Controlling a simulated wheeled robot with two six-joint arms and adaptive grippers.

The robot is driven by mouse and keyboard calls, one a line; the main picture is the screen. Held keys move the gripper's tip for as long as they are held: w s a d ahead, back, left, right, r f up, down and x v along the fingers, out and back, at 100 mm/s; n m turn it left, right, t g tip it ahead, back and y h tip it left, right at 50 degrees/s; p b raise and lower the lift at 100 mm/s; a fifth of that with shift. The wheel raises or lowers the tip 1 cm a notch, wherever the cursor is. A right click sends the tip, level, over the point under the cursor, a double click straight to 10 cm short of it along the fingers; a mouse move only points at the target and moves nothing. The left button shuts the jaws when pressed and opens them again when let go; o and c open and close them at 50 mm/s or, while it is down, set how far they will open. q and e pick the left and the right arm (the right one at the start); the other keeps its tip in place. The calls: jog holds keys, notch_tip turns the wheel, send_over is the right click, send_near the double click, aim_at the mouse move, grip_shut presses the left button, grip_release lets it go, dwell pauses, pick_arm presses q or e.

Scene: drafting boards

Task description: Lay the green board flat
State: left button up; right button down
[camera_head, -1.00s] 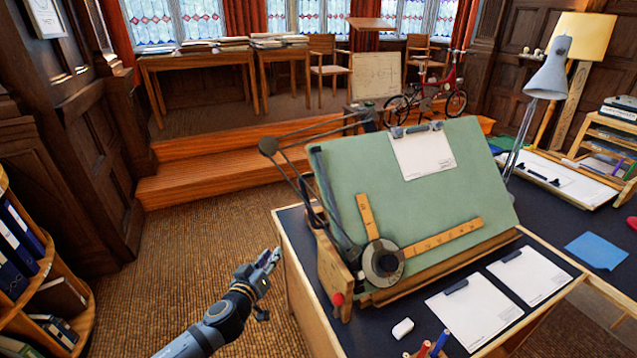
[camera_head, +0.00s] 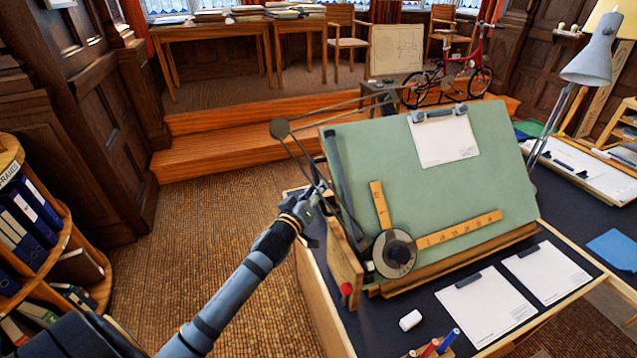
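The green board (camera_head: 440,190) stands tilted up on its wooden stand on the dark desk top. A drafting arm with wooden rulers (camera_head: 458,230) and a round dial head (camera_head: 394,254) lies across its lower left part. A white sheet (camera_head: 443,141) is clipped at its top edge. My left gripper (camera_head: 318,192) is at the board's left edge, beside the drafting arm's dark links. Its fingers are small and blend with the links, so I cannot tell whether they touch the board or are open. My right gripper is out of view.
A red knob (camera_head: 346,289) is on the stand's wooden side. Two clipped sheets, a white eraser (camera_head: 410,320) and several pens lie at the desk's front. A grey lamp (camera_head: 594,52) stands right of the board.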

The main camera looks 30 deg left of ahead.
pick_arm(q)
jog(key=shift+w, duration=0.75)
jog(key=shift+s, duration=0.1)
grip_shut()
